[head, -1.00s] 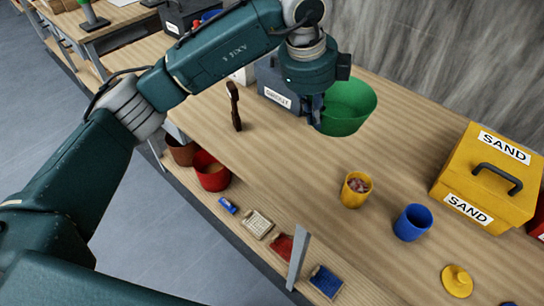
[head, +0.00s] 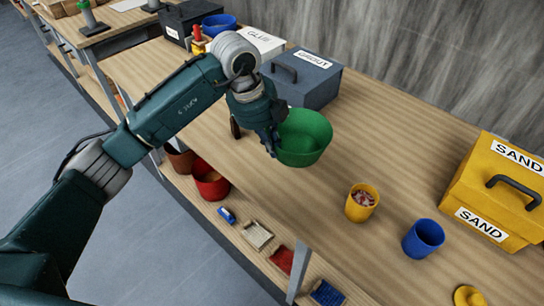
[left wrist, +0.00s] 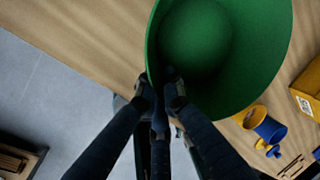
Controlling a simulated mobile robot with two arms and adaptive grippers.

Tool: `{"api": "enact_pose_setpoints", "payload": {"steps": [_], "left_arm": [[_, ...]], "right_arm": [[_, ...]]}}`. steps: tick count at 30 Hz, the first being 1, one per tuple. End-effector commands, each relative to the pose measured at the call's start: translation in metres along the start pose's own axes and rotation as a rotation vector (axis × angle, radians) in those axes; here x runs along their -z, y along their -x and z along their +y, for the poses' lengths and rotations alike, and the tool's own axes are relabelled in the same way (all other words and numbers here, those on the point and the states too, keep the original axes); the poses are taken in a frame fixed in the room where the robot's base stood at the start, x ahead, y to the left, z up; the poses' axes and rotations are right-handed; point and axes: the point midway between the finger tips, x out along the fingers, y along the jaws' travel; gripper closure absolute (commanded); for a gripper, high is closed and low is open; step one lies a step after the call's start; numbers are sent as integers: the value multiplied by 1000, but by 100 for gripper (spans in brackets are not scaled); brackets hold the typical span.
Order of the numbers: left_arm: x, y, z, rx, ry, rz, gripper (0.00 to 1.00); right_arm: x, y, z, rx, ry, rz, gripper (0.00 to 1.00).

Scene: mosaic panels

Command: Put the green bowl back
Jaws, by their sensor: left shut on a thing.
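The green bowl (head: 305,140) is upright over the wooden bench, and I cannot tell whether its base touches the top. My left gripper (head: 274,146) is shut on the left side of the bowl's rim. In the left wrist view the bowl (left wrist: 255,50) fills the upper right, with the fingers of my left gripper (left wrist: 160,80) at its near edge. The inside of the bowl looks empty. My right gripper is in neither view.
A grey grout box (head: 310,80) stands behind the bowl. A yellow cup (head: 361,203) with bits inside, a blue cup (head: 423,238) and a yellow sand box (head: 490,190) stand to the right. A red pot (head: 210,180) is on the lower shelf. The front middle of the bench is clear.

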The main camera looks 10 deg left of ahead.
Motion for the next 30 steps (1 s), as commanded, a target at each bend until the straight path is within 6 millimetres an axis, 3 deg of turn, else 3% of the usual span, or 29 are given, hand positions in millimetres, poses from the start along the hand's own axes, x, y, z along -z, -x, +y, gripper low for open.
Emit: {"api": "enact_pose_setpoints", "payload": {"steps": [8,15,26,30], "left_arm": [[0,-22,6,0,1,1,100],[0,-54,15,-1,1,1,100],[-1,-61,16,2,0,-1,100],[-1,-60,16,1,0,-1,74]], "right_arm": [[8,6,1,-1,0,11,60],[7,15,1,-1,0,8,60],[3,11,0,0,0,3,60],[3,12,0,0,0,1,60]]}}
